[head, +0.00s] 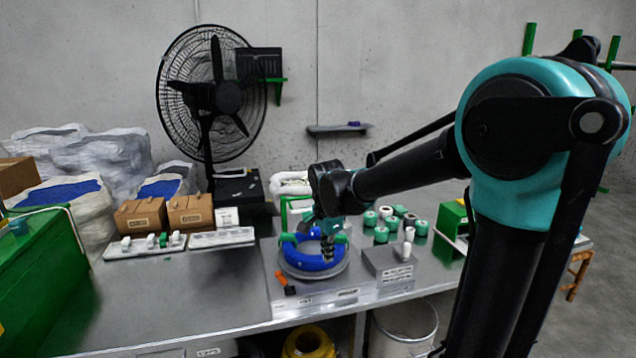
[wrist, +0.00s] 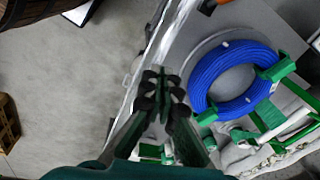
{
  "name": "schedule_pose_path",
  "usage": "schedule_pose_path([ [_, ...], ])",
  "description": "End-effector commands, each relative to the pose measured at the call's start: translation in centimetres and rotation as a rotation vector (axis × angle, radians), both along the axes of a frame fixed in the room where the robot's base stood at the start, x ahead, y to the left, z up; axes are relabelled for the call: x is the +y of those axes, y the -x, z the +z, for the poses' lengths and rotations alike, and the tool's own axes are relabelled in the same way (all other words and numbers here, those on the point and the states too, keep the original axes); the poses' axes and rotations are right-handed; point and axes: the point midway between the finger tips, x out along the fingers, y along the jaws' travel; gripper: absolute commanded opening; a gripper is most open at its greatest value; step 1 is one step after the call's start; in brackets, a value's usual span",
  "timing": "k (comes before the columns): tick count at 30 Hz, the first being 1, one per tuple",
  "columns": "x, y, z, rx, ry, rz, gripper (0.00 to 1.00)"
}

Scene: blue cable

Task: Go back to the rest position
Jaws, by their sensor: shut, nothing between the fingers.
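The blue cable coil (head: 300,260) lies on a round grey base on the metal table, with green clips on its rim. It also shows in the wrist view (wrist: 203,82), right of the fingers, with green clips at its right and lower left. My gripper (head: 328,256) points down in front of the coil's right part in the head view and hides some of it. In the wrist view my gripper (wrist: 163,84) has its fingertips together, with nothing between them. There it appears beside the coil, near the table edge; its exact height is unclear.
An orange-and-black tool (head: 286,285) lies left of the coil's base. A grey block (head: 390,265) and several green-and-white spools (head: 381,234) stand right of it. A black fan (head: 212,95) stands behind. The table's front left (head: 170,310) is clear.

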Motion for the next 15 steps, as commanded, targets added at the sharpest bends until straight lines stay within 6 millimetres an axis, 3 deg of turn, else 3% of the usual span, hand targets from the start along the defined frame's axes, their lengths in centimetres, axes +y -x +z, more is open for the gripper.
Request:
schedule_pose_path([
  [1,-2.3,1.0,-0.8,-0.014,0.001,0.066,0.00],
  [6,-8.2,4.8,-3.4,-0.069,0.031,0.352,0.00],
  [12,-13.8,10.1,-6.9,-0.140,0.108,0.676,0.00],
  [15,-15.6,12.5,-8.5,-0.168,0.155,0.814,0.00],
])
